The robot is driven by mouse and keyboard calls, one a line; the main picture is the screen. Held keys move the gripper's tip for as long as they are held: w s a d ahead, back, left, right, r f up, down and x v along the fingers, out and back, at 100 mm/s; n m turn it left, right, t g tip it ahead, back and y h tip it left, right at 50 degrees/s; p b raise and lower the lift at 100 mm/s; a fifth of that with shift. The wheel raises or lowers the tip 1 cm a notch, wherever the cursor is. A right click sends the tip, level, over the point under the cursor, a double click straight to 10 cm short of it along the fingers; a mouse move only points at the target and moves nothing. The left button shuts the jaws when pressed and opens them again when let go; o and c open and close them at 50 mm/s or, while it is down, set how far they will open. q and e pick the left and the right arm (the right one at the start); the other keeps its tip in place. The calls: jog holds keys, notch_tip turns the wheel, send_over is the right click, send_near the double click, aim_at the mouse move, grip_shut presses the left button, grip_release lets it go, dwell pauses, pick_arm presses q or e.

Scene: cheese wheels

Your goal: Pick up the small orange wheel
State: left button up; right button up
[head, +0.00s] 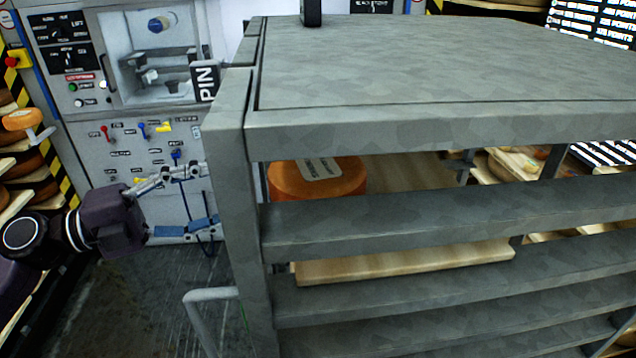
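An orange wheel (315,182) with a pale label on top sits inside the grey slatted rack, near its left end. A slat hides its lower part. A smaller-looking orange wheel (22,120) is at the far left edge, on a light support by the shelves. I cannot tell from this view which one is the small wheel. My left gripper (182,172) is left of the rack, in front of the grey machine panel. It is apart from both wheels and holds nothing that I can see. Its finger opening is unclear. My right gripper is not in view.
The grey rack (450,80) fills the middle and right, with a solid top and horizontal slats. A wooden board (400,262) lies inside it. A bent grey rail (208,297) stands at its lower left. Dark floor (120,300) is open below my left arm.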

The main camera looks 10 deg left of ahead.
pick_arm(q)
jog(key=w+d+m+g+p, duration=0.1)
jog(key=d+p, duration=0.3)
jog(key=d, duration=0.4)
jog(key=shift+w+d+r, duration=0.15)
jog(key=shift+w+r, duration=0.25)
jog(key=shift+w, duration=0.15)
jog(key=shift+c, duration=0.4)
jog(key=shift+c, duration=1.3)
jog(key=c, duration=1.3)
jog(key=shift+r, duration=0.2)
grip_shut()
